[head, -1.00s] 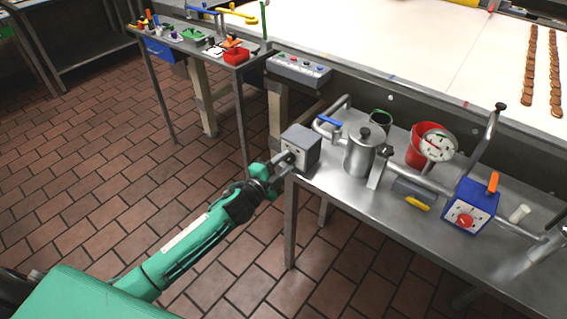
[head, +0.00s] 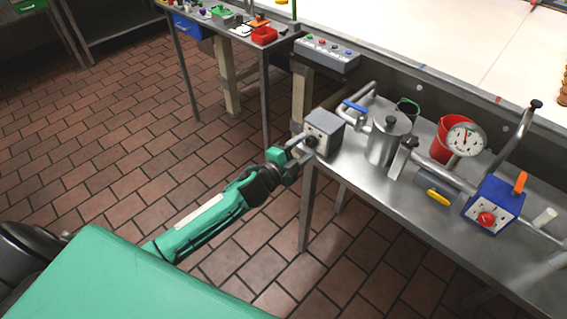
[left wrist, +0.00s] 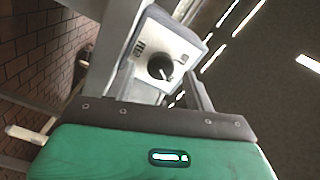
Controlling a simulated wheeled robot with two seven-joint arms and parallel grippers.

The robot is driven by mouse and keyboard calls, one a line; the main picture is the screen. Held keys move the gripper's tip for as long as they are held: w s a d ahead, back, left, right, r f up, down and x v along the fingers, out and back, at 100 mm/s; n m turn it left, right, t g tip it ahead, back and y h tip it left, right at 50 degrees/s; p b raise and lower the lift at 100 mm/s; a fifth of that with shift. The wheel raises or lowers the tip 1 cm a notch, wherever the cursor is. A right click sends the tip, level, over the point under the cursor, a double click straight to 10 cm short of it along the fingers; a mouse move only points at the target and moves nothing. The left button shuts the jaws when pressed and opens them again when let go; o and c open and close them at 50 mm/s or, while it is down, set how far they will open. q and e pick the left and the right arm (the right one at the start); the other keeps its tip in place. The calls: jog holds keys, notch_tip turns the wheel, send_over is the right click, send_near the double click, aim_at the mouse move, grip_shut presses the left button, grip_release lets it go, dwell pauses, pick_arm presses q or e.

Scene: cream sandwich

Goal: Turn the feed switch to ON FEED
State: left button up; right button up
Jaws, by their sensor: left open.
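A grey switch box (head: 327,128) stands at the near left corner of the steel table. It carries a black round knob (left wrist: 160,67) on a pale front panel with small lettering I cannot read. My left gripper (head: 306,148) is open at the front of this box. In the left wrist view the knob lies between the two spread fingers, with room on both sides; I cannot tell if either finger touches it. A light mark on the knob points towards the lower right in that view. My right gripper is out of the frames.
The steel table (head: 350,175) also bears a metal pot (head: 386,145), a red bucket (head: 441,150), a dial gauge (head: 465,139) and a blue box (head: 505,197) with a red knob (head: 487,219). A grey button panel (head: 327,55) is behind. The tiled floor is clear.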

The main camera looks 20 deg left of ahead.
pick_arm(q)
jog(key=b+v, duration=0.1)
jog(key=v, duration=1.1)
jog(key=shift+s, duration=0.15)
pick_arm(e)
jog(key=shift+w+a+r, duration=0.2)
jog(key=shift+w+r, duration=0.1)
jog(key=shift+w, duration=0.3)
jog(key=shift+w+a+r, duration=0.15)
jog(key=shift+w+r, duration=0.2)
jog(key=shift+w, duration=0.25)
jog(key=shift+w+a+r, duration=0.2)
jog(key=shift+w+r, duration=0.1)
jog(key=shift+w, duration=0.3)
pick_arm(q)
jog(key=shift+a+r, duration=0.1)
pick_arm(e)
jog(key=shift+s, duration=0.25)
